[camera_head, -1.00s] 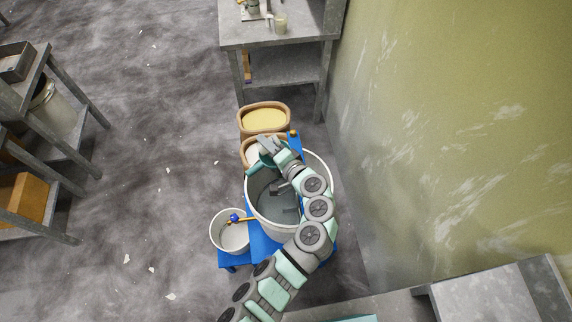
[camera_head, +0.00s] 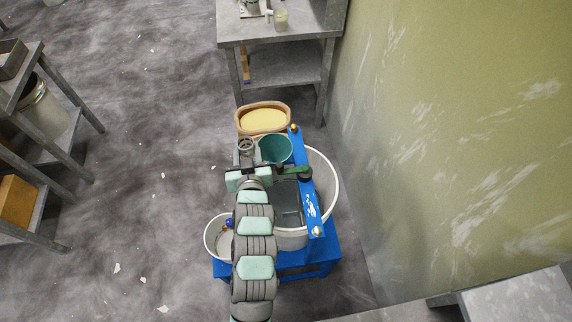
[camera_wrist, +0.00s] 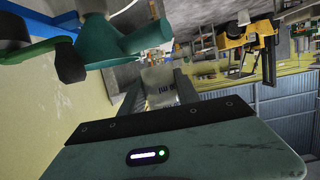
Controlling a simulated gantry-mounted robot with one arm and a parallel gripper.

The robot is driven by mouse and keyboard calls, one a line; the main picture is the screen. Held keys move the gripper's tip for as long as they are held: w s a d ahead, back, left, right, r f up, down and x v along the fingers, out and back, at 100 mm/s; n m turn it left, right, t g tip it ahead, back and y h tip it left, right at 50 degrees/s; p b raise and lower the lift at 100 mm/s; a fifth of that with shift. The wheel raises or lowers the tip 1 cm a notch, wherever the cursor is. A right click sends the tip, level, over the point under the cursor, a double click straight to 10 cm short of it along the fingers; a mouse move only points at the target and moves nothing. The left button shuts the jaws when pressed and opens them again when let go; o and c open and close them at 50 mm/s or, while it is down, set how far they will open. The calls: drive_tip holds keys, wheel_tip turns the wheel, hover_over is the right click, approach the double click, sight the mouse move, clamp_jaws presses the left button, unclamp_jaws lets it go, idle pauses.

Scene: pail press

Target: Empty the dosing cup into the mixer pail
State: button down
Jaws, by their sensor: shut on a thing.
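The large pale mixer pail (camera_head: 334,185) stands on a blue stand. My arm and a blue beam hide part of it.
The blue beam (camera_head: 305,190) crosses the pail with a dark green lever (camera_head: 294,170) close beside the cup. A tan tub of yellow material (camera_head: 263,120) stands beyond. A small white bucket (camera_head: 211,238) is at left. The wall (camera_head: 450,120) is at right.

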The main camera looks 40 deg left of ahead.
sight(247, 143)
idle(0.4)
drive_tip(key=shift+r+p, duration=1)
drive_tip(key=shift+r, duration=1.5)
drive_tip(key=shift+w+d, duration=0.1)
